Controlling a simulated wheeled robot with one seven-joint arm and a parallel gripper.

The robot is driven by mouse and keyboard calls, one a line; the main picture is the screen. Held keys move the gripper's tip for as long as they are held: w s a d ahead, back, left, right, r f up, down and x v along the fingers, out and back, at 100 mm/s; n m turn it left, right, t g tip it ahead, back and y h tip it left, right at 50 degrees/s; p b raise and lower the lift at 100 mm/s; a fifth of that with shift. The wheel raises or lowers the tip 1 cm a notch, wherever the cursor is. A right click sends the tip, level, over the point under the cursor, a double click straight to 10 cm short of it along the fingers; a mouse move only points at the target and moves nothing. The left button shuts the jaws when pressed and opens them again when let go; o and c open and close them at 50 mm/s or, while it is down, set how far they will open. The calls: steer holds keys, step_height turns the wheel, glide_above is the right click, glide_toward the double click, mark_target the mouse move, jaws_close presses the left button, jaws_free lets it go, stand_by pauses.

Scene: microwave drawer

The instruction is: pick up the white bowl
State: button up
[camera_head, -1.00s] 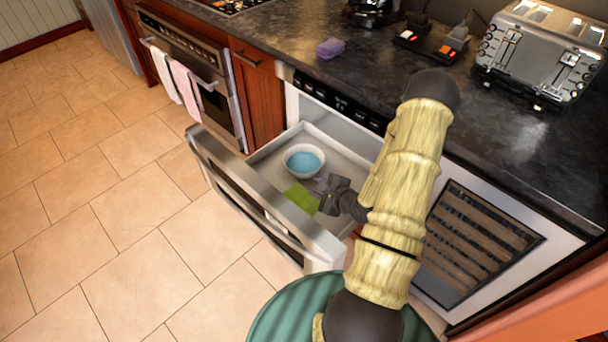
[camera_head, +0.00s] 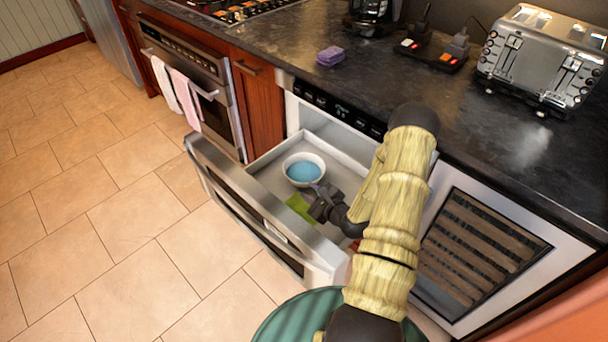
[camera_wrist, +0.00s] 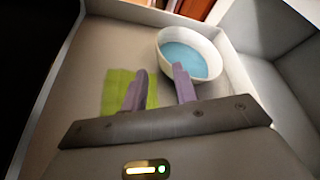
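The white bowl (camera_head: 304,169), blue inside, stands upright in the open microwave drawer (camera_head: 262,190). In the wrist view the bowl (camera_wrist: 201,46) is just beyond the fingertips, at upper right. My gripper (camera_head: 318,196) is inside the drawer area, on the near side of the bowl. In the wrist view its two purple-grey fingers (camera_wrist: 160,72) are spread apart with nothing held between them. The right fingertip overlaps the near rim of the bowl in that view; I cannot tell if it touches.
A green flat item (camera_head: 300,206) lies in the drawer beside the bowl, also seen left of the fingers (camera_wrist: 118,88). The drawer front (camera_head: 240,215) and side walls surround the bowl. The countertop (camera_head: 400,95) above holds a purple sponge (camera_head: 330,56) and a toaster (camera_head: 540,57).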

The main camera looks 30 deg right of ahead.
steer(key=x, duration=0.6)
steer(key=shift+w, duration=0.1)
steer(key=x, duration=0.5)
steer(key=shift+a+r+b, duration=0.1)
steer(key=shift+r+b, duration=0.05)
steer(key=shift+b, duration=0.25)
steer(key=shift+w, duration=0.15)
steer(key=shift+a, duration=0.25)
jaws_close()
steer(key=shift+d, duration=0.35)
